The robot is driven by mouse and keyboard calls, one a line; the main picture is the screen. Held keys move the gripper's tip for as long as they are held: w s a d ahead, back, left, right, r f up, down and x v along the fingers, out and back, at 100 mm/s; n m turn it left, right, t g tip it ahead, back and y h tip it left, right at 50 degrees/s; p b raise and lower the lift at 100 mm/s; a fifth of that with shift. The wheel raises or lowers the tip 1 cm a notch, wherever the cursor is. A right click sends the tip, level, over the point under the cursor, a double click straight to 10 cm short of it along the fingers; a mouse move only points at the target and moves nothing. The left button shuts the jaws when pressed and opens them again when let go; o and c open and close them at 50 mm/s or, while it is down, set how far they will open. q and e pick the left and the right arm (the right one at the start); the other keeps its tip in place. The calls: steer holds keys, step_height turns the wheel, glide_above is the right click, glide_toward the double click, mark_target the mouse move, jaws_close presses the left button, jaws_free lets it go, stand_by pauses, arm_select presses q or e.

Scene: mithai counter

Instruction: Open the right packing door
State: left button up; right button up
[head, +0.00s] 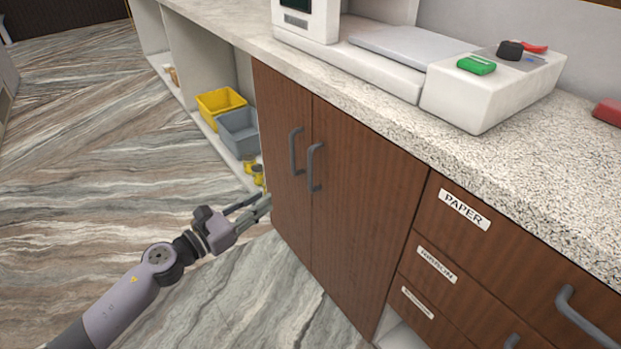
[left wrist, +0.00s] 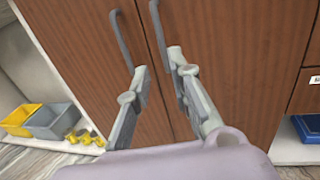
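Two brown wooden cabinet doors stand shut side by side under the counter. The right packing door (head: 360,200) has a dark grey bar handle (head: 315,167) near its left edge. The left door (head: 283,120) has a matching handle (head: 296,151) near its right edge. My left gripper (head: 263,203) is low, left of the handles in the head view. In the left wrist view its fingers (left wrist: 157,65) are apart with nothing between them. The right door's handle (left wrist: 161,35) shows just beyond the fingertips, and the left door's handle (left wrist: 120,38) is to its left. My right gripper is out of view.
Labelled drawers (head: 463,208) adjoin the doors on the right. Open shelving on the left holds a yellow bin (head: 220,103) and a grey bin (head: 238,132). A white scale (head: 480,95) stands on the speckled countertop. The floor before the doors is clear.

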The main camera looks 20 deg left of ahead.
mark_target(309, 168)
arm_select(q)
steer(key=p+x, duration=0.1)
steer(key=x, duration=1.6)
steer(key=shift+w, duration=0.2)
jaws_close()
